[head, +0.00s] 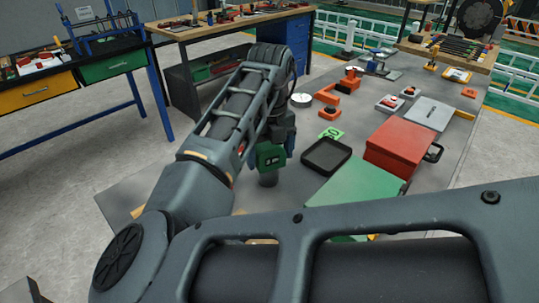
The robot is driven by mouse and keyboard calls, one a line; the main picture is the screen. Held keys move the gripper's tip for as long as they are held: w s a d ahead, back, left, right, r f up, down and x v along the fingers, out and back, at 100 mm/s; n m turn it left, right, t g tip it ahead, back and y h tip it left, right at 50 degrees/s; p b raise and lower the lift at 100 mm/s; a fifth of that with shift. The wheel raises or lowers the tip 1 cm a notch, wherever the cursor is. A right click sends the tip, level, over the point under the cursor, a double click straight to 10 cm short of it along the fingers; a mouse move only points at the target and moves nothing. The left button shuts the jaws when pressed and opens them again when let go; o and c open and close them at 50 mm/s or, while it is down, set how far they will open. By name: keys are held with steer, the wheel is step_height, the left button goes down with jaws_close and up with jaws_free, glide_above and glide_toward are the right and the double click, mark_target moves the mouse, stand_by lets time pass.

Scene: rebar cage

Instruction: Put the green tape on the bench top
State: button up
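A small bright green piece (330,133) lies flat on the grey bench top (225,205), just behind the black tray. It may be the green tape, but it is too small to be sure. My gripper end (268,172) points down over the bench, left of the black tray. A darker green block with pale marks (271,156) shows at this end. I cannot tell whether it is a held thing or part of my wrist. The fingertips are not clear, so their opening cannot be seen.
A black tray (326,156), red box (399,145) and green case (358,190) stand right of my gripper. Orange clamps (328,97) and a grey case (430,114) lie farther back. Bare bench shows around my gripper. My arm hides the near edge.

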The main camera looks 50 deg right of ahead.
steer(key=c, duration=1.1)
steer(key=shift+r, duration=0.1)
